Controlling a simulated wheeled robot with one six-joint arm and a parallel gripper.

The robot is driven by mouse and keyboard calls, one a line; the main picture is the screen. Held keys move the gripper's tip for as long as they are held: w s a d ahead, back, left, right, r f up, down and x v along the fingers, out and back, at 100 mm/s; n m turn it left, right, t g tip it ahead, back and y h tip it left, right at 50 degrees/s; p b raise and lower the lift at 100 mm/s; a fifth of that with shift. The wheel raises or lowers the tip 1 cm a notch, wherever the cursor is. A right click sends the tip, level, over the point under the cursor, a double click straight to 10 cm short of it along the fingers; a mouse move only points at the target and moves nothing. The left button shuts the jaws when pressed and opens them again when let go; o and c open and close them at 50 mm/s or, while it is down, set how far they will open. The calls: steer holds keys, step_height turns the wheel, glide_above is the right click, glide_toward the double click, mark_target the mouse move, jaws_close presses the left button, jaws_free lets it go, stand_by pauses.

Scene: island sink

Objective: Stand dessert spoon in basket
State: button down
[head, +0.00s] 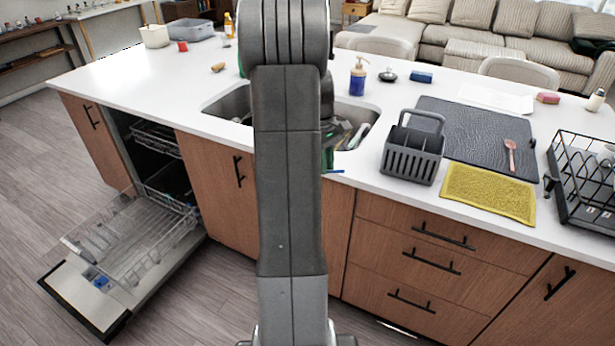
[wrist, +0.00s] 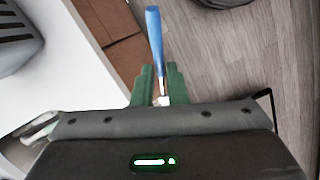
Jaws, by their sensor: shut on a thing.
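The grey slotted basket (head: 412,152) with a raised handle stands upright on the white counter, right of the sink. Part of it also shows at the top left of the wrist view (wrist: 14,38). My gripper (wrist: 154,82) has green fingers and is shut on the blue-handled dessert spoon (wrist: 155,38). The handle points away from the fingers, and a short metal part shows between them; the other end is hidden. In the head view my arm hides most of the gripper, and the blue handle (head: 333,171) shows by the counter's front edge, left of the basket.
The sink (head: 232,104) is behind my arm. A dark drying mat (head: 480,128) with a pink spoon (head: 511,154), a yellow cloth (head: 489,193) and a black dish rack (head: 580,185) lie right of the basket. The dishwasher (head: 130,240) stands open at left.

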steer(key=s+d+r+n+t+h, duration=0.2)
steer(key=d+r+n+h, duration=0.4)
steer(key=d+r, duration=0.3)
steer(key=s+d+r+n+t+h, duration=0.3)
steer(key=d+r+n+h, duration=0.3)
steer(key=d+r, duration=0.3)
step_height(320, 180, up, 3)
steer(key=shift+n, duration=0.8)
steer(key=shift+w, duration=0.1)
